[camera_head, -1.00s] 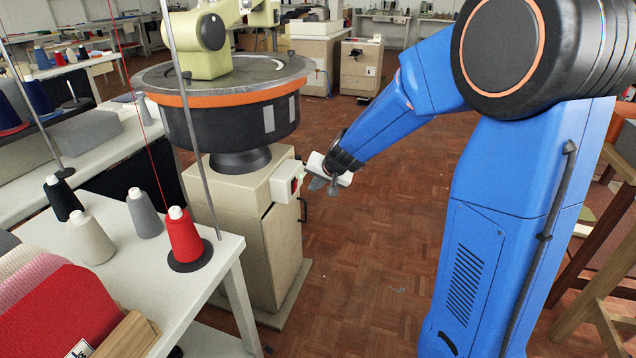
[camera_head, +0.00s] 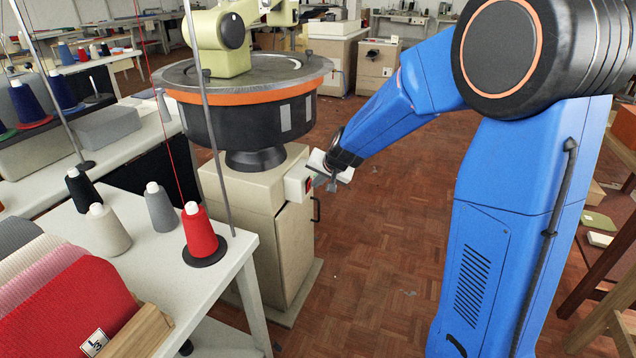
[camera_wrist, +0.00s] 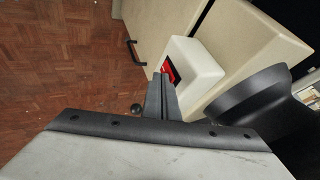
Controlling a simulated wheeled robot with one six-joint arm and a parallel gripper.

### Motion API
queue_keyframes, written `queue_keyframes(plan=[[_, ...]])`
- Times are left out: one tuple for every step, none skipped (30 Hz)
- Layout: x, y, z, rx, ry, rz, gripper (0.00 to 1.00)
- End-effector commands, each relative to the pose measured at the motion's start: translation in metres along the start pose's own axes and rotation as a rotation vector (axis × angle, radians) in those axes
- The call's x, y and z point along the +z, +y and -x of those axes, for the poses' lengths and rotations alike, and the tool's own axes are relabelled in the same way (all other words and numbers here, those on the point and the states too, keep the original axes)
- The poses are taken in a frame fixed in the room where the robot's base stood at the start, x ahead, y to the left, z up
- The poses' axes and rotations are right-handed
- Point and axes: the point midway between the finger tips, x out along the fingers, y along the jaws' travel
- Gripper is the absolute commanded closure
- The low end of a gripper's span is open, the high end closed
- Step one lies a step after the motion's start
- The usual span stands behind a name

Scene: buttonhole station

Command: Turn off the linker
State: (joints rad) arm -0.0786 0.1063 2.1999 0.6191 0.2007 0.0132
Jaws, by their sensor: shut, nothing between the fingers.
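The linker (camera_head: 240,115) is a round dark drum with an orange band and a cream head on top, on a beige cabinet (camera_head: 240,190). A pale switch box (camera_head: 297,181) with a red switch (camera_head: 308,183) sticks out from the cabinet. My gripper (camera_head: 332,186) is shut and empty, just right of the switch box. In the wrist view the switch box (camera_wrist: 202,62) and its red switch (camera_wrist: 170,70) lie just beyond the shut fingertips (camera_wrist: 163,80). The fingers partly hide the switch; I cannot tell whether they touch it.
A white table (camera_head: 150,238) with thread cones, including a red cone (camera_head: 199,230), stands at the left. The cabinet has a dark handle (camera_head: 316,209) below the switch box. Wooden furniture (camera_head: 610,235) stands at the right. The parquet floor (camera_head: 370,270) between is clear.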

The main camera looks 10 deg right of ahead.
Motion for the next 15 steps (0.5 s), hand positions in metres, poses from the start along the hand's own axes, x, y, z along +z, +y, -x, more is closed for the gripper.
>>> queue_keyframes(plan=[[-0.0001, -0.0006, -0.0001, 0.0, 0.0, 0.0, 1.0], [-0.0002, -0.0014, -0.0001, 0.0, 0.0, 0.001, 1.0], [-0.0005, -0.003, -0.0002, 0.0, 0.0, 0.001, 1.0], [-0.0007, -0.0034, -0.0002, 0.0, 0.0, 0.001, 1.0], [-0.0007, -0.003, -0.0002, 0.0, 0.0, 0.0, 1.0], [-0.0006, -0.0029, -0.0002, 0.0, 0.0, 0.0, 1.0], [-0.0006, -0.0029, -0.0002, 0.0, 0.0, 0.0, 1.0], [-0.0007, -0.0029, -0.0003, 0.0, 0.0, 0.0, 1.0], [-0.0007, -0.003, -0.0003, 0.0, 0.0, 0.0, 1.0], [-0.0007, -0.003, -0.0002, 0.0, 0.0, 0.0, 1.0], [-0.0008, -0.0031, -0.0001, 0.0, 0.0, 0.0, 1.0], [-0.001, -0.0033, 0.0002, 0.0, 0.0, 0.0, 1.0], [-0.0012, -0.0035, 0.0006, 0.0, 0.0, 0.0, 1.0], [-0.0016, -0.0039, 0.0011, 0.0, 0.0, 0.0, 1.0], [-0.0021, -0.0045, 0.002, -0.001, 0.001, 0.001, 1.0]])
